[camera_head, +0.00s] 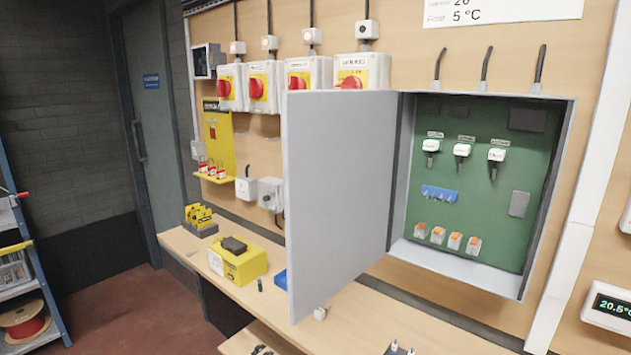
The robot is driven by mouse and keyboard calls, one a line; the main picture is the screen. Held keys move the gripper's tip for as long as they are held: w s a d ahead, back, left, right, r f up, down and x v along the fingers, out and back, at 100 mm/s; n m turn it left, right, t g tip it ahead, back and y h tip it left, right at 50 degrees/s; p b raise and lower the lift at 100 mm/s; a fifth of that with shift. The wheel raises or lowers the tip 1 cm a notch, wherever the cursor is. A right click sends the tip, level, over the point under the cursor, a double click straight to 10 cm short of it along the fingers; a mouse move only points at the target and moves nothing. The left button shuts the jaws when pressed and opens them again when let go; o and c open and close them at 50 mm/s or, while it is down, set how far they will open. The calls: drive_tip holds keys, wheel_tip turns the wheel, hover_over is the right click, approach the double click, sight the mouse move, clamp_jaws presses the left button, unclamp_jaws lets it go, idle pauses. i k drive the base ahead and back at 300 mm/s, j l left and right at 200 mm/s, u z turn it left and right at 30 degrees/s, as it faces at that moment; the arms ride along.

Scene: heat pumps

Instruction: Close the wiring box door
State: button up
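The wiring box (397,247) is mounted on the wooden wall panel at the right. Its grey door (335,185) is hinged on the left side and stands wide open, swung out from the wall. The green back plate (505,225) inside shows white plugs, a blue terminal strip and orange-topped connectors. My gripper is not in view, and no part of my arm shows.
A wooden bench (375,310) runs below the box, holding a yellow case (240,265) and yellow-black items (200,220). Several red rotary switches (258,87) line the wall. A thermostat (608,307) is at lower right. Shelving (22,270) stands left; floor (130,315) beside it is clear.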

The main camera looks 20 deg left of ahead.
sight(338, 145)
drive_tip(key=i+j, duration=0.2)
drive_tip(key=j, duration=0.2)
drive_tip(key=i+j, duration=0.2)
drive_tip(key=j, duration=0.15)
drive_tip(key=i+j, duration=0.2)
drive_tip(key=j, duration=0.2)
drive_tip(key=i+j+z, duration=0.1)
drive_tip(key=j, duration=0.25)
drive_tip(key=i+j, duration=0.3)
drive_tip(key=j, duration=0.1)
